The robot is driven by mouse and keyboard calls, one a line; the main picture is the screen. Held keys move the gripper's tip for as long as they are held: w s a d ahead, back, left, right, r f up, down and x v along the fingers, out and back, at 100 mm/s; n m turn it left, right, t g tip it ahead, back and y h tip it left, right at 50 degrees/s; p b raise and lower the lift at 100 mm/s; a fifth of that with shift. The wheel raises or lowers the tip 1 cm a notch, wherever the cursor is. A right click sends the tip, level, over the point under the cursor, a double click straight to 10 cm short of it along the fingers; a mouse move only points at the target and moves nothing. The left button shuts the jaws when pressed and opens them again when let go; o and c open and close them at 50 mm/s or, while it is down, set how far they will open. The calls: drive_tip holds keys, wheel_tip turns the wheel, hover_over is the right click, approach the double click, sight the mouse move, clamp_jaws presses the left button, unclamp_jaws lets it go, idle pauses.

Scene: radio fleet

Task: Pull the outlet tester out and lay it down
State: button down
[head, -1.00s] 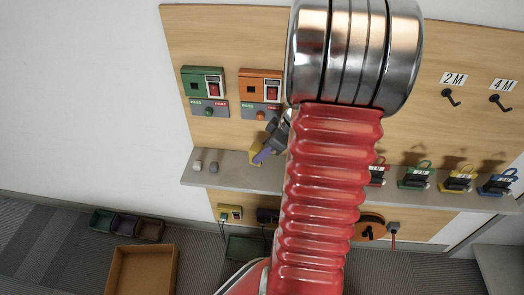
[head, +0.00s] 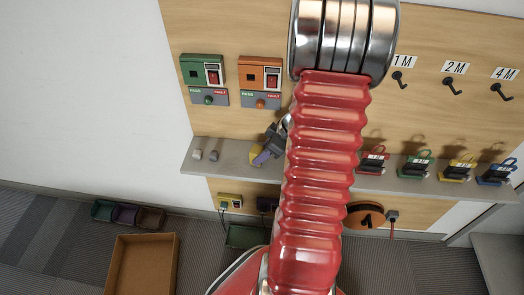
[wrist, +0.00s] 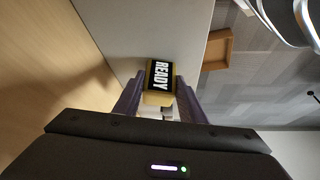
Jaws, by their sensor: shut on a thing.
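The outlet tester is a small yellow block with a black READY label (wrist: 158,76). In the wrist view it sits between the purple fingers of my gripper (wrist: 160,92), which is shut on it. In the head view the yellow tester (head: 256,154) shows at the tip of my gripper (head: 265,156), over the grey shelf (head: 235,165). It is clear of the green and orange switch units (head: 260,75) above. I cannot tell whether it touches the shelf. My red arm hides the middle of the panel.
Hooks (head: 452,88) line the panel at right. A cardboard box (head: 140,265) and small bins (head: 126,214) are on the floor. The shelf left of my gripper is mostly clear.

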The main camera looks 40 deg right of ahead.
drive_tip(key=c, duration=1)
unclamp_jaws()
drive_tip(key=shift+c, duration=0.2)
drive_tip(key=v, duration=1.3)
drive_tip(key=shift+s+r, duration=0.25)
drive_tip(key=shift+r, duration=0.05)
drive_tip(key=shift+d, duration=0.1)
